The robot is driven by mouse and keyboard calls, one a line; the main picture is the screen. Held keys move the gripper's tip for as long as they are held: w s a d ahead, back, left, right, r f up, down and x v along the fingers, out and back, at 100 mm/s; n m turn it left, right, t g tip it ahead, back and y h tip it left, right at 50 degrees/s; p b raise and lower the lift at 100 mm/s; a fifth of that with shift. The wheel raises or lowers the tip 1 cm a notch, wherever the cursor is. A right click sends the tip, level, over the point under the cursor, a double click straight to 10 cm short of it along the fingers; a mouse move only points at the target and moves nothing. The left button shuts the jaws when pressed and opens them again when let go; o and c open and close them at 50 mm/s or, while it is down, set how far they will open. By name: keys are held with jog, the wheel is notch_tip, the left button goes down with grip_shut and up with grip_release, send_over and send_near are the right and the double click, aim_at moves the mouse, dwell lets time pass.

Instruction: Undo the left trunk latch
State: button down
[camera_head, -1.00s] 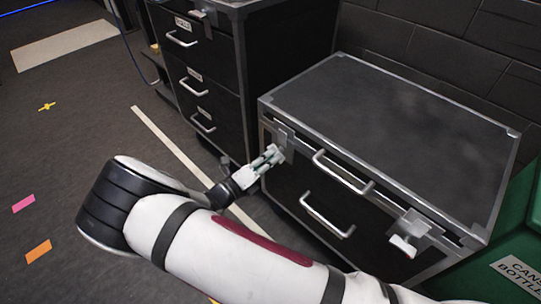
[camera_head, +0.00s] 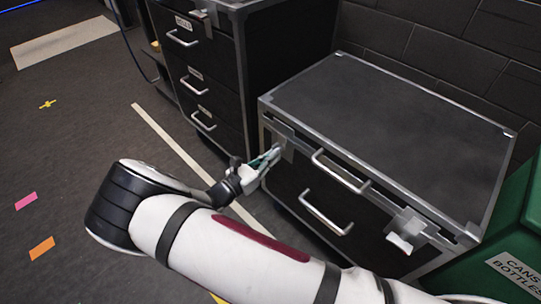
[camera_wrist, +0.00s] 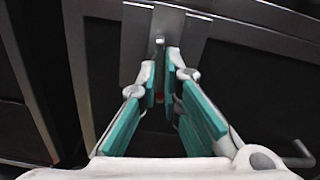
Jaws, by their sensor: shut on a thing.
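The black trunk (camera_head: 400,110) with grey metal edges stands at the right of the head view. Its left latch (camera_head: 287,141) is a grey plate on the front near the left corner; the latch plate also shows at the top of the wrist view (camera_wrist: 142,40). My gripper (camera_head: 276,153) is at this latch, with its teal-padded fingers drawn together. In the wrist view my gripper (camera_wrist: 161,88) is shut on the lower part of the left latch, mostly hidden between the fingertips. The right latch (camera_head: 401,240) has a pale lever and is apart from my gripper.
Two pale handles, an upper (camera_head: 342,172) and a lower (camera_head: 325,212), are on the trunk's front. A black drawer cabinet (camera_head: 265,80) stands behind to the left. A green bin (camera_head: 520,240) is close at the right. The floor at left is mostly clear.

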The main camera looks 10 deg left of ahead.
jog(key=shift+m, duration=0.9)
jog(key=shift+f, duration=0.1)
jog(key=c, duration=1.8)
grip_release()
jog(key=shift+o, duration=0.2)
jog(key=v, duration=1.2)
